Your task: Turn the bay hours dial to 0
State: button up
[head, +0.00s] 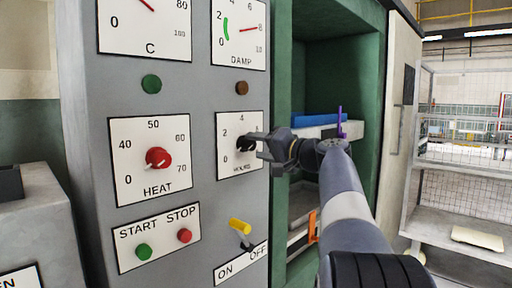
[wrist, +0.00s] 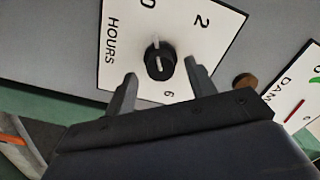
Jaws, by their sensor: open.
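The bay hours dial is a black knob on a white plate marked HOURS; it shows in the head view (head: 243,145) and the wrist view (wrist: 161,64). In the wrist view its white mark points up, roughly towards the 0 at the top edge, with the 2 to the right and the 6 below. My gripper (head: 257,140) is open in front of the plate. In the wrist view its fingers (wrist: 160,74) stand on either side of the knob, a little below its middle; I cannot tell whether they touch it. In the head view the gripper partly covers the plate's right side.
A green press opening (head: 330,75) lies right of the panel. A wire shelf (head: 465,150) stands far right.

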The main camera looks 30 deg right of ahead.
jog(key=v, duration=0.9)
jog(key=shift+s, duration=0.1)
jog(key=x, duration=1)
jog(key=shift+w+a, duration=0.1)
jog(key=shift+w, duration=0.2)
jog(key=shift+w+r, duration=0.1)
jog(key=shift+w, duration=0.05)
jog(key=shift+m, duration=0.3)
